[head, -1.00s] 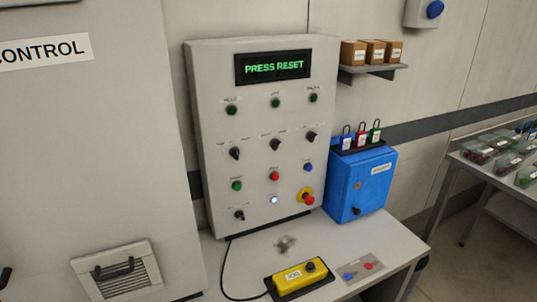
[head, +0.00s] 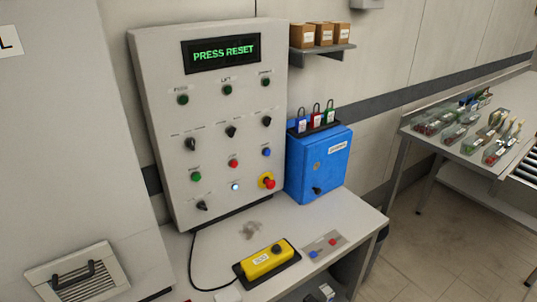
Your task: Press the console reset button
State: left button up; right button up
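The console (head: 145,120) is a light grey upright panel on a table against the wall. Its display (head: 222,53) reads "PRESS RESET" in green. Low on the panel a white-lit button (head: 235,187) glows; its label is too small to read. Around it are a red button (head: 233,163), a blue button (head: 266,153), a green button (head: 196,177) and a red emergency stop on a yellow base (head: 267,181). Black selector knobs and dark green lamps fill the rows above. Neither of my grippers shows in the head view.
A yellow pendant (head: 267,260) with a black cable lies on the table (head: 335,209) before the console. A blue box (head: 318,167) with padlocks stands at the right. A grey cabinet (head: 65,160) stands close at left. Farther right is a table with bins (head: 465,135).

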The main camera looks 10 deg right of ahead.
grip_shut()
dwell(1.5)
